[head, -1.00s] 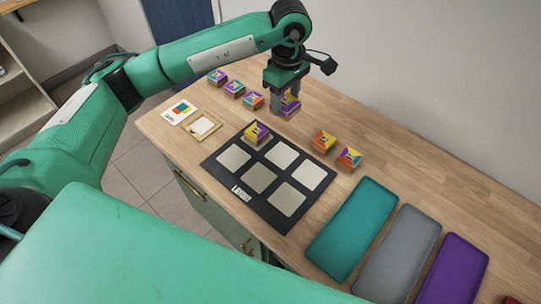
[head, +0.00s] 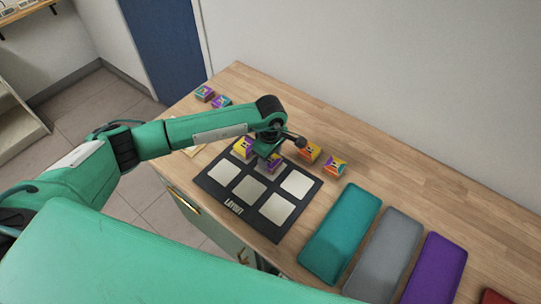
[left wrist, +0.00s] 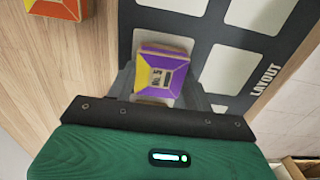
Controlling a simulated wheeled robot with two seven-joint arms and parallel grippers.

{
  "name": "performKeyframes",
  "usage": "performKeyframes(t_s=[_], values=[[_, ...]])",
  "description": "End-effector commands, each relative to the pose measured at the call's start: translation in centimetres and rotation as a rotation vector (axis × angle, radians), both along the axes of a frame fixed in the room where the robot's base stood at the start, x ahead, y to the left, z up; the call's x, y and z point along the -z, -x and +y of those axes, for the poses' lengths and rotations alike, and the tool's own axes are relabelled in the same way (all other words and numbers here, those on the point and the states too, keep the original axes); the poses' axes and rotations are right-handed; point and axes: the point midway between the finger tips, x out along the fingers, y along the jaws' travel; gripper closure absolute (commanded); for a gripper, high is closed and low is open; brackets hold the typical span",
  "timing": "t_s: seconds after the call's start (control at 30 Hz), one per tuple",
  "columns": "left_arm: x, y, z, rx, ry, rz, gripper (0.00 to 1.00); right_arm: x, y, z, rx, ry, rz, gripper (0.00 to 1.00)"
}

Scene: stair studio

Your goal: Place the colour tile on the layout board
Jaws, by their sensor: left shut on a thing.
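My left gripper (head: 268,156) is shut on a colour tile (head: 273,164) with purple, yellow and orange faces. The tile also shows between the fingers in the left wrist view (left wrist: 158,76). It is over the back row of the dark layout board (head: 252,222), near the board's edge; I cannot tell whether it touches the board. The gripper hides part of that row. Another tile (head: 242,147) sits on the board's back left square. The other visible squares are pale and bare. My right gripper is not in view.
Two loose tiles (head: 309,152) (head: 334,166) lie right of the board. More tiles (head: 204,93) (head: 221,102) lie at the back left. Teal (head: 340,232), grey (head: 385,255) and purple (head: 432,270) mats lie at the right. The table behind the mats is clear.

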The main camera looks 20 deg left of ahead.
Motion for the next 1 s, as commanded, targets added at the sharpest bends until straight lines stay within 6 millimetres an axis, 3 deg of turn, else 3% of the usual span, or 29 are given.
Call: performKeyframes(t_s=[0.43, 0.47, 0.53, 0.57, 0.93, 1.0], values=[[1.1, 0.0, 0.0, 0.001, 0.001, -0.002, 0.71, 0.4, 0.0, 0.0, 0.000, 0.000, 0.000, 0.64], [0.9, 0.0, 0.0, 0.001, 0.001, -0.002, 0.42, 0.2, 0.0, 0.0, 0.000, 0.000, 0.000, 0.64], [0.9, 0.0, 0.0, 0.001, 0.001, -0.002, 0.28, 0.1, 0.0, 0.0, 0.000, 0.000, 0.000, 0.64], [0.9, 0.0, 0.0, 0.001, 0.001, -0.002, 0.26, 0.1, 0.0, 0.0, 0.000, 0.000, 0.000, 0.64], [0.4, 0.0, 0.0, 0.001, 0.001, -0.001, 0.26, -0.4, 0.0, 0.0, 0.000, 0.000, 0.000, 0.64], [-0.1, -0.2, 0.0, 0.000, 0.002, -0.005, 0.26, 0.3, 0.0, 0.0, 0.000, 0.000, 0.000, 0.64]])
